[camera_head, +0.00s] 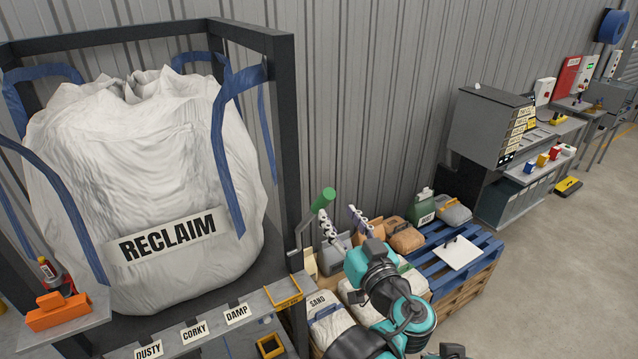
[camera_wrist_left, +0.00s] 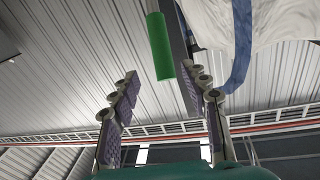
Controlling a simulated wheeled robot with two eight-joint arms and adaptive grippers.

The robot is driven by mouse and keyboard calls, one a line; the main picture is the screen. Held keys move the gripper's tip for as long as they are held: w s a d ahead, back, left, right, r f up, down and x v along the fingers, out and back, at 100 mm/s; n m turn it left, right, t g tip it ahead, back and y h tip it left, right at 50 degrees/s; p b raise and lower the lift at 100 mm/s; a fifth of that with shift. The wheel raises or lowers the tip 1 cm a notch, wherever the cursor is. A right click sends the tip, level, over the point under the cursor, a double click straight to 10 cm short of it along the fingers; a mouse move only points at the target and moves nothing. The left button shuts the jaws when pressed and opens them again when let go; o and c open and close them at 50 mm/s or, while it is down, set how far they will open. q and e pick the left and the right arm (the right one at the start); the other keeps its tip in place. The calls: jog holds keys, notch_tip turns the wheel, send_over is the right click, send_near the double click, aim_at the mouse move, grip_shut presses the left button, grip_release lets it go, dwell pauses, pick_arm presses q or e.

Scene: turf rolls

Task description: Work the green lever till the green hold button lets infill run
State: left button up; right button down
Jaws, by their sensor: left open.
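The green lever (camera_head: 323,199) shows as a tilted green grip on a grey rod, beside the frame of the big bag. In the left wrist view the green grip (camera_wrist_left: 160,46) stands between and beyond the finger ends. My left gripper (camera_head: 338,212) is open, its two fingers pointing up close below the grip. In the wrist view the left gripper (camera_wrist_left: 158,84) has a wide empty gap, and neither finger appears to touch the grip. I cannot make out the green hold button in either view. My right gripper is not in view.
A white RECLAIM bag (camera_head: 150,160) hangs in a dark frame (camera_head: 286,130) at the left. A shelf (camera_head: 190,335) labelled DUSTY, CORKY and DAMP is below it. Filled sacks and a blue pallet (camera_head: 478,262) lie to the right. A bench with a grey cabinet (camera_head: 485,125) stands farther off.

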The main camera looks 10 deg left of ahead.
aim_at(327, 205)
pick_arm(q)
jog(key=shift+w+a+f+g, duration=0.35)
jog(key=shift+w+a, duration=0.1)
jog(key=shift+a, duration=0.15)
jog(key=p+x, duration=0.1)
jog(key=x, duration=0.5)
jog(key=shift+w+a, duration=0.15)
jog(key=shift+w, duration=0.25)
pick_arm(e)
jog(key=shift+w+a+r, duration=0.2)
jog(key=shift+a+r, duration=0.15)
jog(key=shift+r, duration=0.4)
